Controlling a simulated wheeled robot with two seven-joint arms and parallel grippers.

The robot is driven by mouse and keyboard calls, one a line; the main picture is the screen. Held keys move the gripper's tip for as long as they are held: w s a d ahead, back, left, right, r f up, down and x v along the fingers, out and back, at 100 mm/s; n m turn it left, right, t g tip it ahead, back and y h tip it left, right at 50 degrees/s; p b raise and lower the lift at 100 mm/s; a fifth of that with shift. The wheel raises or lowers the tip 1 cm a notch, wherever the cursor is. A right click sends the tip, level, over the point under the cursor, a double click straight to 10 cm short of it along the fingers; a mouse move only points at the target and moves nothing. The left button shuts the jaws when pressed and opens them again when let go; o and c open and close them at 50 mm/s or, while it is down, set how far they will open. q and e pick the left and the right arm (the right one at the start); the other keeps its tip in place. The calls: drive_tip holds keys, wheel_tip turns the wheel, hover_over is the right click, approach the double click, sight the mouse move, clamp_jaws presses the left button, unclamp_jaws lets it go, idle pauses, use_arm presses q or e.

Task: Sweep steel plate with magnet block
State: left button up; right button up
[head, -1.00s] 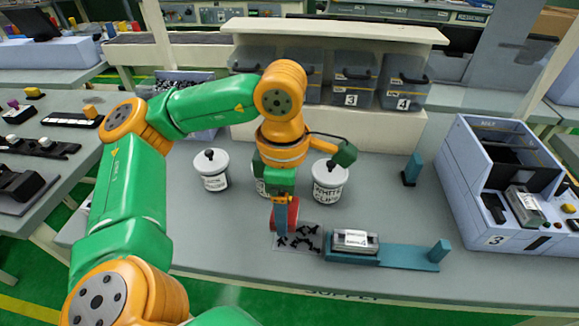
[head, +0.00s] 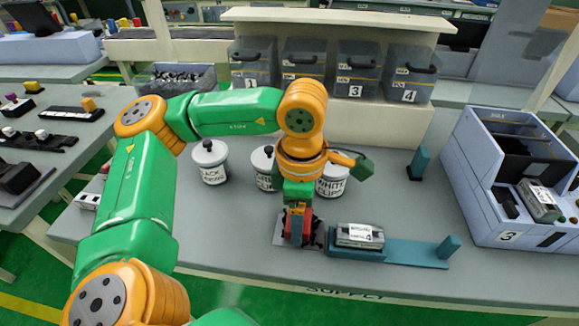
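My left gripper (head: 298,208) is shut on a red magnet block (head: 306,226), low over the steel plate (head: 281,236). Dark clips show at the block's lower part and just right of it; I cannot tell whether they cling to the block or lie on the plate. The left part of the plate looks bare. The gripper and block hide the middle of the plate. My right gripper is not in view.
A labelled device on a teal fixture (head: 410,251) stands close right of the plate. White lidded jars (head: 209,162) stand behind. A blue machine (head: 500,215) is at the right. Numbered bins (head: 357,72) line the back. The table front is clear.

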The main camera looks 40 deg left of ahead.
use_arm(q)
drive_tip(key=shift+w+d+p, duration=0.2)
drive_tip(key=shift+w+d, duration=0.2)
drive_tip(key=shift+d, duration=0.25)
drive_tip(key=shift+w+d+p, duration=0.15)
drive_tip(key=shift+w+d, duration=0.25)
drive_tip(key=shift+d, duration=0.2)
drive_tip(key=shift+r+p, duration=1.65)
drive_tip(key=shift+r, duration=0.75)
